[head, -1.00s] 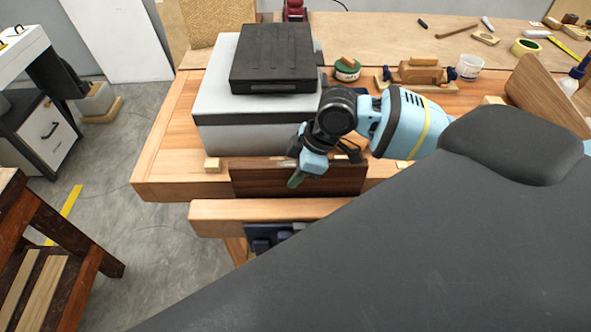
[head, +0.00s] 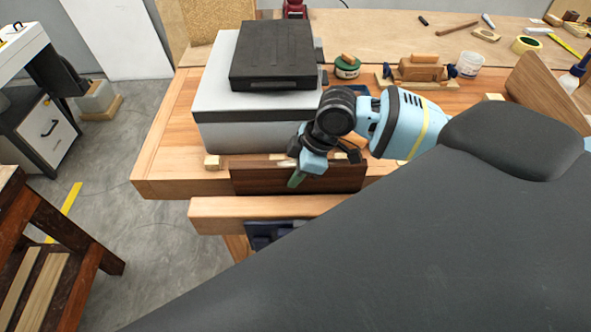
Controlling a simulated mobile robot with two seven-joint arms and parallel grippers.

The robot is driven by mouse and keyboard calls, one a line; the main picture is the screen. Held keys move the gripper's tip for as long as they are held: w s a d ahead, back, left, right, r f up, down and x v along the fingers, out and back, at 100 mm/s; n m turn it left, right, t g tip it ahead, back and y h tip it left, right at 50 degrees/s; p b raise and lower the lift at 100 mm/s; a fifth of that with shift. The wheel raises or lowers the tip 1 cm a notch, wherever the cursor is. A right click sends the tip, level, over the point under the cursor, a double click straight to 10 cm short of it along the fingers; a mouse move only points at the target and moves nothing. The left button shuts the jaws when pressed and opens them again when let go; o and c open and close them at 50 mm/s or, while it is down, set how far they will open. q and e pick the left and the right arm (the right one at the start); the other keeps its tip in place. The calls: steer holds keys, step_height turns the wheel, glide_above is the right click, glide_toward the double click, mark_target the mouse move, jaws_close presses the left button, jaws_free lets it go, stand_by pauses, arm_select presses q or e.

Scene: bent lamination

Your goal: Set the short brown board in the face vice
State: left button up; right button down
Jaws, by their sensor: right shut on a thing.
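The short brown board (head: 255,178) stands on its long edge at the front of the workbench, in the gap behind the light wooden front jaw of the face vice (head: 255,208). My right gripper (head: 297,178) is shut on the board near its middle, reaching from above. Its fingers partly cover the board's face and top edge. Whether the board's lower edge touches anything is hidden behind the jaw. My left gripper is not in view.
A grey box with a black case (head: 272,55) on it stands right behind the board. Small wooden blocks (head: 212,162) lie on the bench edge. A plane (head: 418,70), a tin (head: 347,68) and a white cup (head: 469,66) stand farther back. My dark body covers the lower right.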

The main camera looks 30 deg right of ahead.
mark_target(294, 164)
steer(key=shift+f, duration=0.5)
stand_by(0.7)
steer(key=c, duration=0.8)
jaws_free()
steer(key=shift+f, duration=0.1)
steer(key=shift+o, duration=0.2)
steer(key=shift+r+p, duration=0.85)
steer(key=shift+r, duration=1.85)
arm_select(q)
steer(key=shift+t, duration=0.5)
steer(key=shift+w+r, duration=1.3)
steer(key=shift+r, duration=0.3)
arm_select(e)
steer(key=shift+r, duration=1.3)
